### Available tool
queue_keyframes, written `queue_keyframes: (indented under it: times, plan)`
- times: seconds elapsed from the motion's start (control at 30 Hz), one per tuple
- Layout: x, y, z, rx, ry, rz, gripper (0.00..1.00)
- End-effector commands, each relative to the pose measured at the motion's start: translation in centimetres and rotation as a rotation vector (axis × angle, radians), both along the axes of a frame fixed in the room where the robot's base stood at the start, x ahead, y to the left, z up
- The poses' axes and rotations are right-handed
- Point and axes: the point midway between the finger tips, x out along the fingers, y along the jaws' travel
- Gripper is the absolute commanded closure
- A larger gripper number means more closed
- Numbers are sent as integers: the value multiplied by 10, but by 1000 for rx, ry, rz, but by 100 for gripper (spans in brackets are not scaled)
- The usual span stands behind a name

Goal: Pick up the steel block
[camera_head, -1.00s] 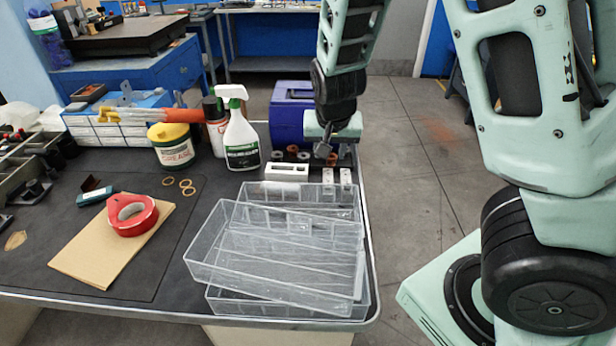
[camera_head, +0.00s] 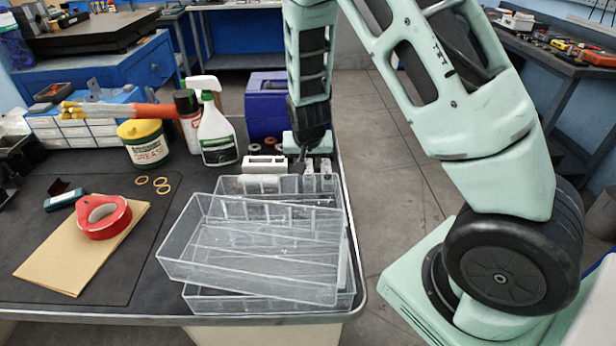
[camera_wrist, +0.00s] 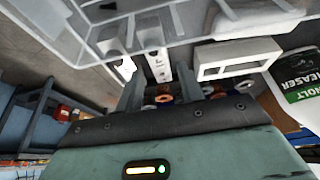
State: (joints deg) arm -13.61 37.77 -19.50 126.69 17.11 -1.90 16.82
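Two small pale metal blocks stand side by side behind the clear trays, a left block (camera_head: 310,167) and a right block (camera_head: 325,166). I cannot tell for sure which is the steel block. My gripper (camera_head: 301,163) is low beside them, its tips partly hidden in the head view. In the wrist view my gripper (camera_wrist: 160,82) is open, its two dark fingers apart with nothing held. One block (camera_wrist: 158,66) lies just ahead of the gap between the fingertips. The other block (camera_wrist: 122,66) is left of it, near the left finger.
A white slotted block (camera_head: 264,164) is beside the small blocks. Stacked clear trays (camera_head: 250,262) fill the bench in front. A spray bottle (camera_head: 217,135) and a blue box (camera_head: 266,105) stand close by. Several small rings (camera_wrist: 163,98) lie near the fingers. The bench's right edge is close.

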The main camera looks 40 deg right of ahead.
Motion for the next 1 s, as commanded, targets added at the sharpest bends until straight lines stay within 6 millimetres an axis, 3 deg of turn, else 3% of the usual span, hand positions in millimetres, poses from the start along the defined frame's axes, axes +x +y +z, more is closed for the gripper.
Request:
queue_keyframes:
  times: [0.3, 0.6, 0.77, 1.0]
  plan:
    - [11, -12, -40, 0, 2, 0, 62]
    - [13, -12, -45, 0, 1, 1, 62]
    - [13, -12, -45, 0, 1, 1, 100]
    - [14, -12, -43, 0, -1, 0, 100]
